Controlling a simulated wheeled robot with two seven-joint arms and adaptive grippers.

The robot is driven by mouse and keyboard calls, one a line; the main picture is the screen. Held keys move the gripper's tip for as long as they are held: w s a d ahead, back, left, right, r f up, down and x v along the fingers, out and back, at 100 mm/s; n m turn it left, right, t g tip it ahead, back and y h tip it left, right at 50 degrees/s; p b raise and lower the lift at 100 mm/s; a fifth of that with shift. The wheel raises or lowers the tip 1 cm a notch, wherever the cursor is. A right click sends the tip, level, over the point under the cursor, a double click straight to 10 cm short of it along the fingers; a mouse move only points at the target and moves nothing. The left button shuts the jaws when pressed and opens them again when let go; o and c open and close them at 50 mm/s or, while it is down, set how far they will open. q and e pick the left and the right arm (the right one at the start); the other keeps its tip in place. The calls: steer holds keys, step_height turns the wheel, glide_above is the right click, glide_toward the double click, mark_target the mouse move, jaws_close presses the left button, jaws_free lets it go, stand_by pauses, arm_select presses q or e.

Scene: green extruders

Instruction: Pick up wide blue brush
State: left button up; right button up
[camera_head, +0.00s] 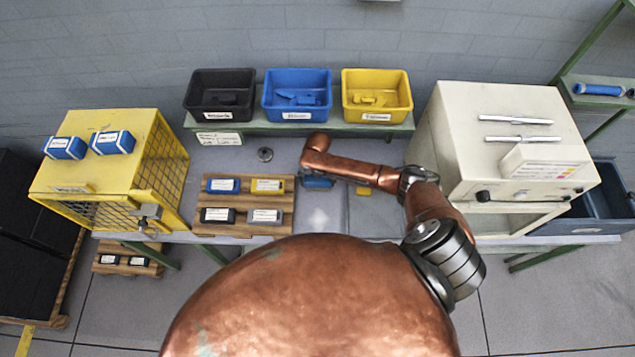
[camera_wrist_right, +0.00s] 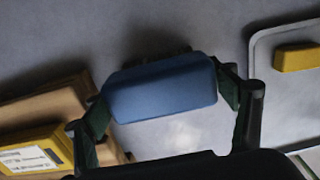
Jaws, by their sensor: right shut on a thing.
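The wide blue brush (camera_wrist_right: 162,88) shows as a plain blue block with rounded edges in the wrist view. My right gripper (camera_wrist_right: 168,100) is shut on it, with one dark finger at each end of the block. In the head view a part of the blue brush (camera_head: 317,183) shows just below the end of my right arm, over the grey worktable (camera_head: 318,217). The arm hides most of the right gripper there. I cannot tell whether the brush touches the table. My left gripper is not in view.
A wooden pallet (camera_head: 242,199) with labelled blocks lies left of the brush. A yellow block (camera_head: 363,191) lies to its right. Black (camera_head: 220,110), blue (camera_head: 297,110) and yellow bins (camera_head: 377,109) stand behind. A yellow cage (camera_head: 150,150) and a white machine (camera_head: 470,140) flank the space.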

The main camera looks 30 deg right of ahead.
steer(key=shift+r, duration=0.15)
steer(key=shift+r+p, duration=0.6)
steer(key=shift+p, duration=0.1)
step_height(320, 180, up, 2)
steer(key=shift+r+p, duration=0.1)
steer(key=shift+p, duration=0.85)
steer(key=s+a+r+p, duration=0.3)
steer(key=s+r+p, duration=0.2)
steer(key=s+r, duration=0.4)
steer(key=s, duration=0.4)
steer(key=shift+s+a+r+p, duration=0.15)
steer(key=shift+s+p, duration=0.2)
